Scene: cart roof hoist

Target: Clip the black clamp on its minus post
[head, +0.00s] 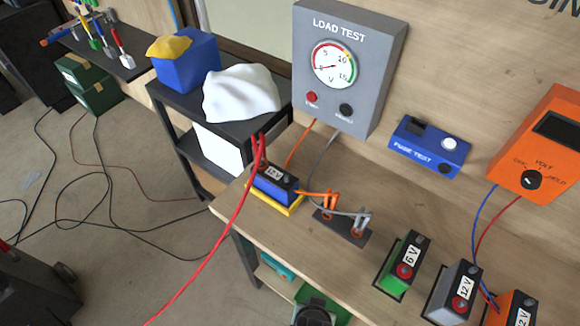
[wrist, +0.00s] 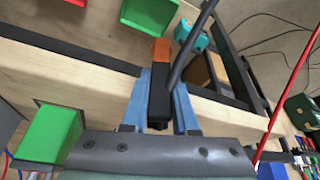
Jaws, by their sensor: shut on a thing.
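In the wrist view my gripper (wrist: 162,88) is shut on the black clamp (wrist: 159,105), its blue fingers on either side of it. The clamp's copper-orange jaws (wrist: 161,50) point away past the bench's front edge, and a black cable runs beside it. In the head view a blue 12 V battery (head: 272,188) sits in a yellow tray on the bench. A red clamp (head: 259,150) is at its back left end. A dark post (head: 291,180) at its right end looks bare. The held clamp is clear of any battery. I cannot make out my fingers in the head view.
Orange and grey clamps (head: 330,201) stand on a dark block right of the blue battery. A green 6 V battery (head: 398,269) and others stand further right. The load tester (head: 352,60) is behind. A red cable (head: 215,255) crosses the bench's left front edge.

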